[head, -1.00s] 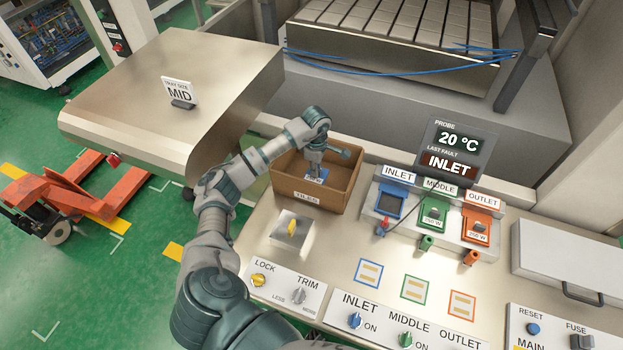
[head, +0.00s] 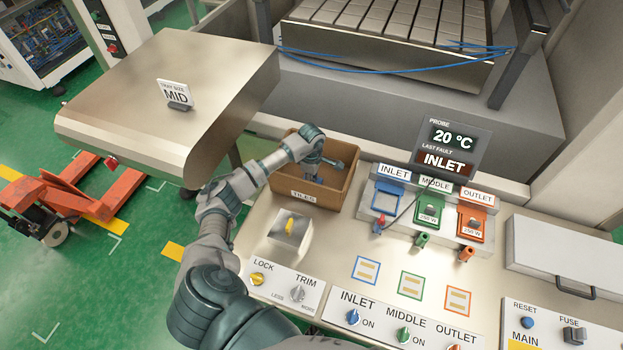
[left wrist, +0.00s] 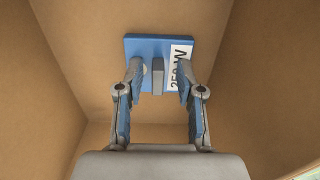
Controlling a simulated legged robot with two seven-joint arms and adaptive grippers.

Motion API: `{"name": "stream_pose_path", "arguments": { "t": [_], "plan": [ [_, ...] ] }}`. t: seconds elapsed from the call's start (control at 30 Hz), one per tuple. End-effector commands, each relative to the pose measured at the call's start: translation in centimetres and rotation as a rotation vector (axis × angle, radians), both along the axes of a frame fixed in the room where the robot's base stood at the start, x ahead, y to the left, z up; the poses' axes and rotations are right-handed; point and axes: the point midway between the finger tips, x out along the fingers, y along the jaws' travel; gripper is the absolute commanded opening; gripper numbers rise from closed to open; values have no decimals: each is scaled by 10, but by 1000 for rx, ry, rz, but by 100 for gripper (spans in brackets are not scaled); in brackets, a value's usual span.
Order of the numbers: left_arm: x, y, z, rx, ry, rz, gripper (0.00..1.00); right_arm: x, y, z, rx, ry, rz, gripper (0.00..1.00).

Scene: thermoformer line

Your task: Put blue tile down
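The blue tile (left wrist: 147,46) lies in the cardboard tile box (head: 340,192), with a grey tab (left wrist: 158,76) in its middle and a white "250 W" label on its right side. My left gripper (left wrist: 160,70) reaches down into the box. Its fingers stand on both sides of the tab with a visible gap to each, so it is open around the tab. In the head view my left gripper (head: 314,178) mostly hides the tile. My right gripper is in neither view.
The box walls stand close around my left gripper. To its right is the heater test station with blue inlet (head: 387,197), green middle (head: 430,209) and orange outlet (head: 472,221) sockets. Outlined tile marks on the bench are clear.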

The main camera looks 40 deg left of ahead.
Motion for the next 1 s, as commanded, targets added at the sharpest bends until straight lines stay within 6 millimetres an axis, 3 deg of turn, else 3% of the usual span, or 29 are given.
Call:
{"name": "stream_pose_path", "arguments": {
  "t": [0.17,0.27,0.7,1.0],
  "plan": [
    [0,2,4,0,-2,1,37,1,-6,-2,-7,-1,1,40],
    [1,2,18,1,-5,0,37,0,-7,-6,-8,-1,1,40],
    [1,0,107,2,-3,1,37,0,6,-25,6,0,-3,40],
    [0,2,121,0,0,1,37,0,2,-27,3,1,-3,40]
  ]
}}
